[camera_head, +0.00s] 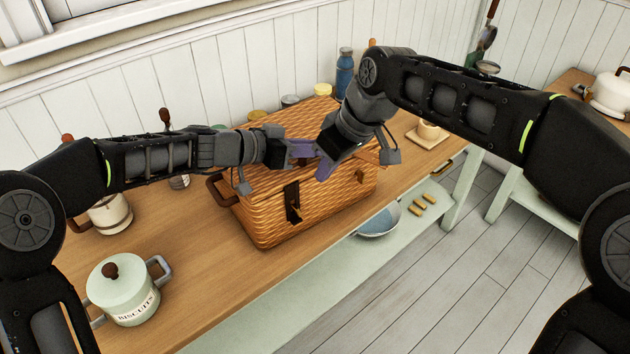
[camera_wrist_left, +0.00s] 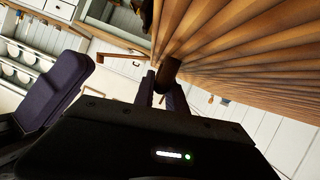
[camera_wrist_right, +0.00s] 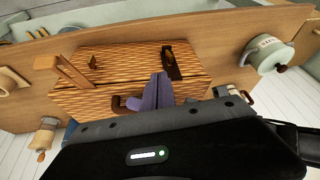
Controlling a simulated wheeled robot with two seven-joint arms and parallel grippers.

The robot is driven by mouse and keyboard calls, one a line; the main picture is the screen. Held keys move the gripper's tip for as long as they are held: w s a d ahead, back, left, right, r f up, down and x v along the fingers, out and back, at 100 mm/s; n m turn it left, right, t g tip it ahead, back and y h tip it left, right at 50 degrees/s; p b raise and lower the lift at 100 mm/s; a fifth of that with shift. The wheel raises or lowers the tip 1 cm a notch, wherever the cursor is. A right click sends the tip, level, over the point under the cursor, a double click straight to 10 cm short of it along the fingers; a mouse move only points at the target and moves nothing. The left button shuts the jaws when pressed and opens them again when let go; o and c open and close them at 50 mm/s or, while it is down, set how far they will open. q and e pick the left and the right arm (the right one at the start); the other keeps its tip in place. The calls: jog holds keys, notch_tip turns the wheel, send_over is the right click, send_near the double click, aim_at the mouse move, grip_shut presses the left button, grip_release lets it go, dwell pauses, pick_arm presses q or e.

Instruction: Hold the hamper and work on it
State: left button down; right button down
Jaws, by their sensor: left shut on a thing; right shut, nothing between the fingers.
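The wicker hamper (camera_head: 330,205) stands on the wooden worktop, with a dark strap (camera_head: 292,203) on its front and a brown end handle (camera_head: 218,190). It also shows in the right wrist view (camera_wrist_right: 120,62). My left gripper (camera_head: 304,150) reaches over its top; in the left wrist view its fingers are shut on a dark brown handle (camera_wrist_left: 168,70) beside close wicker (camera_wrist_left: 245,50). My right gripper (camera_head: 326,166) is shut and empty at the hamper's upper front, close to the left fingers. In the right wrist view a brown handle (camera_wrist_right: 128,103) shows beside its fingers. The grippers partly hide the top.
A biscuit jar (camera_head: 122,288) stands at the front left, with a white pot (camera_head: 108,212) behind it. A blue bottle (camera_head: 345,72) and small jars stand behind the hamper. A blue bowl (camera_head: 380,222) sits on the lower shelf. The worktop between biscuit jar and hamper is clear.

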jog(key=shift+s+d+r, duration=0.15)
jog(key=shift+d+r, duration=0.1)
jog(key=shift+r, duration=0.3)
jog(key=c, duration=2.2)
grip_release()
